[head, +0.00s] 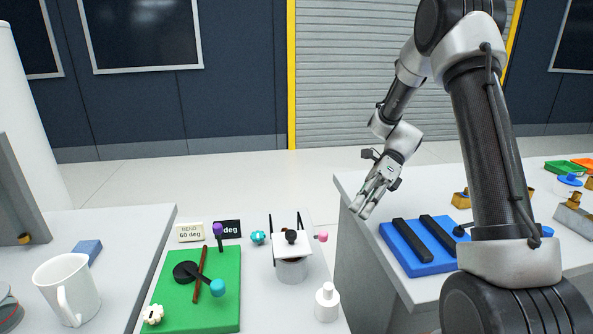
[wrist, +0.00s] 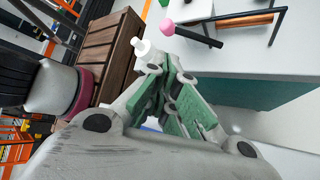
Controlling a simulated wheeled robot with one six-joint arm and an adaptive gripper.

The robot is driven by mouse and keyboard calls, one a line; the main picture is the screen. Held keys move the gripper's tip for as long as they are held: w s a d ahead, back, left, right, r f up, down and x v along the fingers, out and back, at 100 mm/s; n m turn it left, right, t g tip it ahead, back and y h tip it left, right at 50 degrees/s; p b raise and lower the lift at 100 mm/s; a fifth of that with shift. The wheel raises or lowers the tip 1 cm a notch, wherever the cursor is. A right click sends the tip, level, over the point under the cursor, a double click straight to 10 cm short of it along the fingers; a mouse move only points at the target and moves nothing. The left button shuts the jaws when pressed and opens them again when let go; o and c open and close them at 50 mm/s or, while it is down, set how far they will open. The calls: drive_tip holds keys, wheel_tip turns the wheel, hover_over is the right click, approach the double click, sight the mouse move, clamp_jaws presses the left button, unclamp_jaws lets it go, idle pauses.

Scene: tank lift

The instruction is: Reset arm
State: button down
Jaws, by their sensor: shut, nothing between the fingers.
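My gripper (head: 366,204) hangs in the air at the end of my arm, above the gap between the middle table and the right-hand table in the head view. Its fingers point down and to the left. In the wrist view my gripper (wrist: 172,75) has its green-padded fingers together, shut with nothing between them. It touches no object that I can see.
A green board (head: 208,300) with knobs and a white lidded pot (head: 291,268) stand on the middle table, beside a white bottle (head: 327,302). A blue block with black bars (head: 419,255) lies on the right table. A white mug (head: 68,290) stands at left.

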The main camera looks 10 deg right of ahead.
drive_tip(key=s+d+r+n+t+h, duration=0.4)
drive_tip(key=s+r+n, duration=0.3)
drive_tip(key=s+n, duration=0.2)
drive_tip(key=s+d+r+n+t+h, duration=0.5)
drive_tip(key=s+n, duration=0.5)
drive_tip(key=n, duration=0.2)
wheel_tip(320, 180, up, 3)
drive_tip(key=shift+d+r+t, duration=0.1)
drive_tip(key=shift+d+t, duration=0.55)
drive_tip(key=shift+t, duration=0.45)
